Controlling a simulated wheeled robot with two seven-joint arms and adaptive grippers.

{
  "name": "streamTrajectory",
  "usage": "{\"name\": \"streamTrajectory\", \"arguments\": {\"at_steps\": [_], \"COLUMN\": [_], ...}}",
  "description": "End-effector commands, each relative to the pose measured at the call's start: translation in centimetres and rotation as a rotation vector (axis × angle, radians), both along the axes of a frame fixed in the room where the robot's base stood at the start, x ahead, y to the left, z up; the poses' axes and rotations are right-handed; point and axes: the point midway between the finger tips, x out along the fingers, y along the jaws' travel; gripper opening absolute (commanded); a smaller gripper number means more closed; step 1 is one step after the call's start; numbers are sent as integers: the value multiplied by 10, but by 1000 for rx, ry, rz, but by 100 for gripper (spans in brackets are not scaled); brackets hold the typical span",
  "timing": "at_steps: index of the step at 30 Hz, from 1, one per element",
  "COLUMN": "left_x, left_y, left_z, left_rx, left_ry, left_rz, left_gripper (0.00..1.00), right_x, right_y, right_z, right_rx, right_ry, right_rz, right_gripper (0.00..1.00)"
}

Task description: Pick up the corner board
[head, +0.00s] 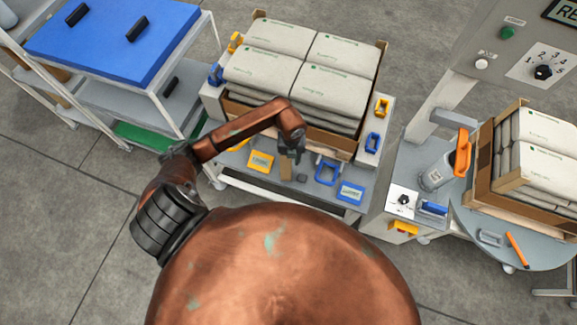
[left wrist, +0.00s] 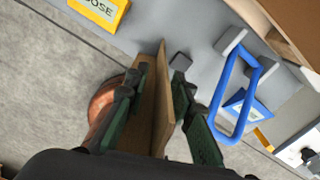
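The corner board (left wrist: 155,105) is a brown, L-folded strip. In the left wrist view it stands between the two dark fingers of my left gripper (left wrist: 158,85). The fingertips are close to both sides of it, but whether they press on it is unclear. In the head view the corner board (head: 286,169) is a small brown piece under my left gripper (head: 291,155), over the front strip of the pallet station. Whether its lower end rests on the surface cannot be told. My right gripper is not in view.
Stacked pale sacks (head: 300,70) stand behind my gripper. A yellow label plate (head: 260,162), a blue handle (head: 327,172) and a blue label plate (head: 350,193) are close by. A control column (head: 440,125) and a second sack stack (head: 540,150) stand right. A blue-topped cart (head: 110,40) stands left.

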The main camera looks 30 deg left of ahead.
Motion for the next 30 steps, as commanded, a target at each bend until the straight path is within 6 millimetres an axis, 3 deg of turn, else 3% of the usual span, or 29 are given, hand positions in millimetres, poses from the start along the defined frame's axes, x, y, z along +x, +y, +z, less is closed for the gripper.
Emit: {"name": "streamTrajectory", "arguments": {"at_steps": [9, 30], "left_x": [0, 1], "left_y": [0, 0], "left_z": [0, 8], "left_rx": [0, 0], "left_ry": [0, -2], "left_rz": [0, -2], "left_gripper": [0, 0], "right_x": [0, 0], "right_y": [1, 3], "right_z": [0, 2], "right_rx": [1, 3], "right_ry": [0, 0], "right_rz": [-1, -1], "right_gripper": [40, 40]}}
